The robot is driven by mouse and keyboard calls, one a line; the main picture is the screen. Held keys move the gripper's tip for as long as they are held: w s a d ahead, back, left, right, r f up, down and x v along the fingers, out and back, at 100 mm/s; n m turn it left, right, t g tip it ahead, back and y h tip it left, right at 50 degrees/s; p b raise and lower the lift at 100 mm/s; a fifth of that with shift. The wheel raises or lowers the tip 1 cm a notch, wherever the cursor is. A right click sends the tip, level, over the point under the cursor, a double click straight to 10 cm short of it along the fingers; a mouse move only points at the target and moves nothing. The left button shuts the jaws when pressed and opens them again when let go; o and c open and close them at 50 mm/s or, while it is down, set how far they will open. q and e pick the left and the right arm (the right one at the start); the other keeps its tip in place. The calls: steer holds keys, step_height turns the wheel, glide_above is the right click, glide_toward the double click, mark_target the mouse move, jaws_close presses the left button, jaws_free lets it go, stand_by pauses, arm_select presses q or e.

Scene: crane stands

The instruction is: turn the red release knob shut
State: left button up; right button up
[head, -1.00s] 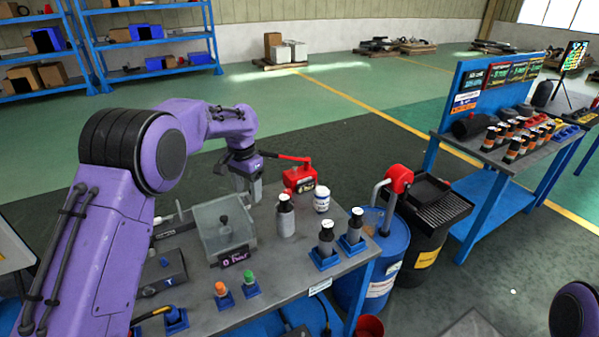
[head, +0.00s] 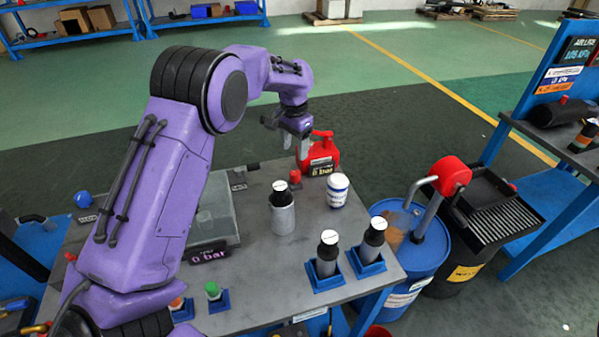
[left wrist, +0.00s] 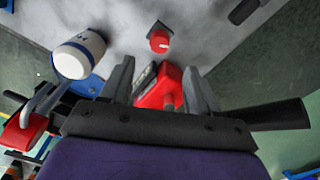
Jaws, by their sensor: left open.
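A small red knob (head: 295,177) stands on the bench just left of the red hand pump (head: 320,158), which has a dark label plate. In the left wrist view the knob (left wrist: 159,40) sits on a small grey plate, beyond my fingertips and apart from them. My left gripper (head: 294,150) is open above the bench, beside the pump and behind the knob in the head view. In the left wrist view the red pump body (left wrist: 158,90) shows between the two fingers (left wrist: 162,82); contact cannot be told. My right gripper is out of view.
A white jar (head: 338,190) and a grey bottle with a black cap (head: 283,212) stand close to the knob. Two bottles sit in blue holders (head: 325,276) at the front right. A blue drum (head: 405,265) stands beside the bench.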

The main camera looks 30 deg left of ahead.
mark_target(295, 172)
arm_select(q)
step_height(295, 172, down, 10)
steer(key=shift+r+p, duration=0.1)
steer(key=shift+p, duration=0.55)
steer(key=c, duration=1)
